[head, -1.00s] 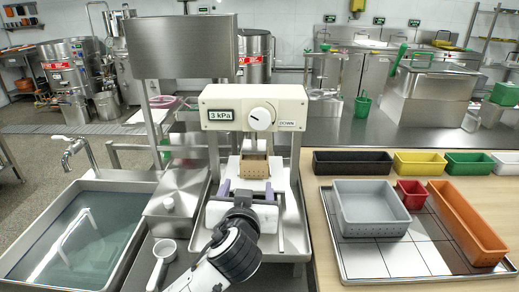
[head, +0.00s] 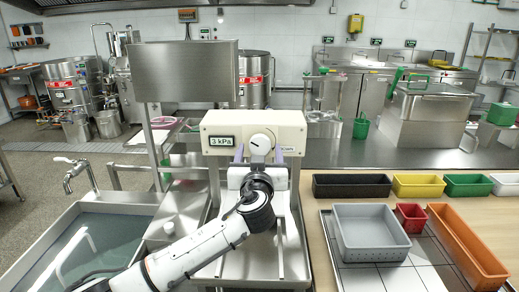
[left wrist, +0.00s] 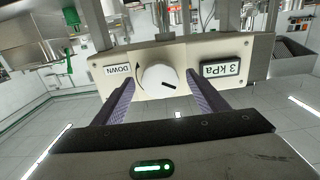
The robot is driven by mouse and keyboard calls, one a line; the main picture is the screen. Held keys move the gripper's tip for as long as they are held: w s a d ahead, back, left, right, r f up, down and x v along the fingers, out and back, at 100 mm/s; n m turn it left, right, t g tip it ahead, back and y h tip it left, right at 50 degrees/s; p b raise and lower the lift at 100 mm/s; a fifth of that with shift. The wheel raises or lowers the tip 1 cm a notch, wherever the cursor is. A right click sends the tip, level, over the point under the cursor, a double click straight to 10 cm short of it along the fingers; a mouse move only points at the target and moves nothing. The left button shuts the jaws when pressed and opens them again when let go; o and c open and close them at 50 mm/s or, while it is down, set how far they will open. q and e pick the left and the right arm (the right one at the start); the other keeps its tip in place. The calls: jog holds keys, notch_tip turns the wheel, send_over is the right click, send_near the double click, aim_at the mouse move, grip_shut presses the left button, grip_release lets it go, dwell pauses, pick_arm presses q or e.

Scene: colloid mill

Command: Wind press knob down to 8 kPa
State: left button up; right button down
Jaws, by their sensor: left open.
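The press knob (head: 262,144) is a white round dial with a dark pointer line on the cream press head (head: 292,125). The display (head: 221,141) beside it reads 3 kPa, and the left wrist view shows the same reading upside down (left wrist: 225,69). A DOWN label (left wrist: 118,70) with a curved arrow is on the knob's other side. My left gripper (head: 259,154) is open, its purple fingers pointing at the press head. In the left wrist view, the fingers (left wrist: 160,90) stand on either side of the knob (left wrist: 160,78), apart from it. My right gripper is not in view.
A water-filled sink (head: 75,245) is at the left. A wooden counter at the right carries a grey bin (head: 371,250), a small red bin (head: 410,211) and an orange bin (head: 465,245). A steel panel (head: 185,72) stands above the press head at the left.

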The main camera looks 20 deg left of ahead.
pick_arm(q)
jog(key=shift+w, duration=0.25)
